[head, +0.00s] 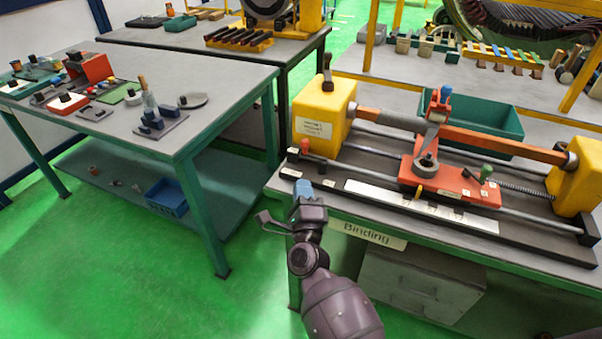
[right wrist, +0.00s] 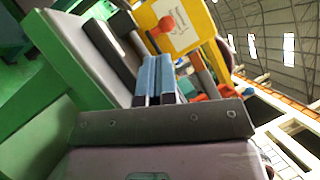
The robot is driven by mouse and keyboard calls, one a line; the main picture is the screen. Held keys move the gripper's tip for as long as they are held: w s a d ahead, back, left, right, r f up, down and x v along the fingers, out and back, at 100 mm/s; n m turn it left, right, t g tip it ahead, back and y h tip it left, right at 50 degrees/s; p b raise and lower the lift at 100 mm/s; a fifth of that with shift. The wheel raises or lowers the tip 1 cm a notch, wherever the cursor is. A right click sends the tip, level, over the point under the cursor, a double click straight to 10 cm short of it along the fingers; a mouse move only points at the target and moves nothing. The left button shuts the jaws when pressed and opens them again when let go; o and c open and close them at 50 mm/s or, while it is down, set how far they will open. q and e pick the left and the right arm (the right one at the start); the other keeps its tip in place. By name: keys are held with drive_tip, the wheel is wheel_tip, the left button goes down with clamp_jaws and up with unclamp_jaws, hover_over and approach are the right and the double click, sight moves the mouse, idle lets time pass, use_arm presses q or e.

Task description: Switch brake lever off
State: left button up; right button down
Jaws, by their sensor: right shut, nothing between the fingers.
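The binding machine has a yellow left housing (head: 322,115) with a black lever (head: 327,72) upright on top. A small lever with an orange-red knob (head: 305,146) stands at the housing's front left foot. This knob also shows in the right wrist view (right wrist: 166,24), in front of the labelled yellow housing (right wrist: 190,28). Which lever is the brake lever is not marked legibly. My right gripper (head: 303,188) is shut and empty at the bench's front left edge, below and apart from the orange-red knob. Its blue fingertips (right wrist: 155,72) are together in the right wrist view. My left gripper is out of view.
A red carriage (head: 450,187) with a green knob (head: 487,171) sits on the machine's rails. A green bin (head: 480,125) stands behind. A table with tools (head: 225,82) is at left. Green floor lies open between the benches.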

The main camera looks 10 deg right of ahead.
drive_tip(key=shift+v, duration=0.85)
drive_tip(key=s+d+f+n+g+y, duration=0.1)
drive_tip(key=s+d+f+n+g, duration=0.2)
drive_tip(key=s+n, duration=0.5)
drive_tip(key=s+d+f+n+g+y, duration=0.1)
drive_tip(key=s+d+f+n+g, duration=0.2)
drive_tip(key=s+d+f+n, duration=0.3)
drive_tip(key=s+d+f+n+g+y, duration=0.1)
drive_tip(key=s+d+f+n+g, duration=0.2)
drive_tip(key=s, duration=1)
wheel_tip(320, 180, down, 5)
drive_tip(key=d+n, duration=0.2)
drive_tip(key=n, duration=0.5)
drive_tip(key=shift+g, duration=0.4)
